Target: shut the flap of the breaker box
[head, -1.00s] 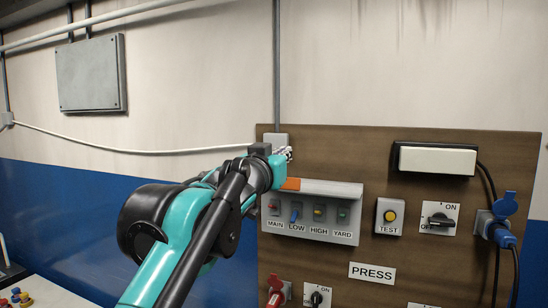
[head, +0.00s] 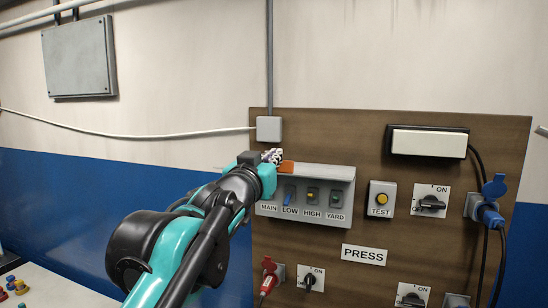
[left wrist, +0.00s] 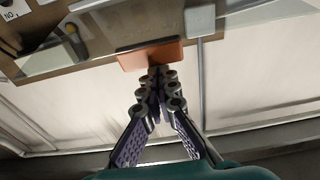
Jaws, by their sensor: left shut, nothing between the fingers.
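The breaker box (head: 305,210) is a grey box on the brown board, with a row of small switches labelled MAIN, LOW, HIGH and YARD. Its flap (head: 325,173) stands open, sticking out from the top edge above the switches. An orange tab (head: 286,168) is at the flap's left front; it also shows in the left wrist view (left wrist: 150,55). My left gripper (head: 273,156) is shut and empty, just above and beside the tab. In the left wrist view its fingertips (left wrist: 158,75) are close to the tab; I cannot tell if they touch. My right gripper is not in view.
A small grey box (head: 268,129) with a conduit sits above the flap. To the right are a yellow TEST button (head: 381,199), a rotary switch (head: 431,202) and a blue plug (head: 490,215). A PRESS label (head: 364,255) is below.

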